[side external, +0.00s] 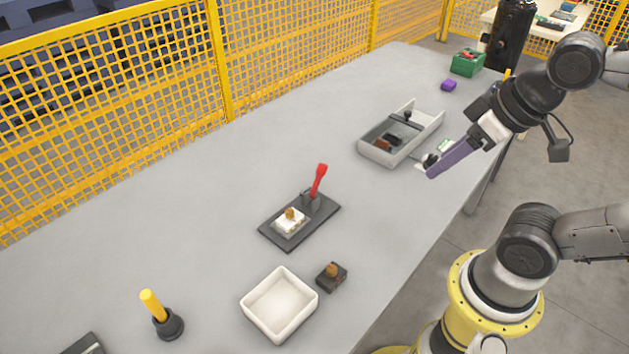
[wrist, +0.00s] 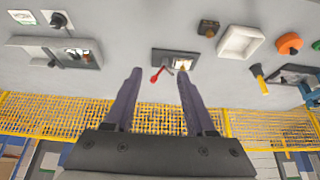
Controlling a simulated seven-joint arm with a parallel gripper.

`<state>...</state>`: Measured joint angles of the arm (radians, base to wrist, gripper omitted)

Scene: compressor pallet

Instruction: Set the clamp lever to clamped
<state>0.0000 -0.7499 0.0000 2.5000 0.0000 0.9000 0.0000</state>
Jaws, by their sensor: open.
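The clamp lever (side external: 319,180) is a red handle standing up, slightly tilted, from a dark pivot on a dark base plate (side external: 268,239) in the middle of the table. A white block with a brass-coloured top (side external: 290,220) sits on the plate beside the lever. In the wrist view the red lever (wrist: 157,75) points to the lower left from its plate, between my fingers in the picture. My gripper (wrist: 156,75) is open and empty. In the side view my gripper (side external: 433,174) is at the right, above the table and well apart from the lever.
A grey tray (side external: 372,153) with small parts stands near my gripper. A white bin (side external: 249,308), a dark block with a brass top (side external: 331,277) and a yellow peg in a black base (side external: 153,304) stand nearer the front. Yellow fencing (side external: 290,50) runs behind the table.

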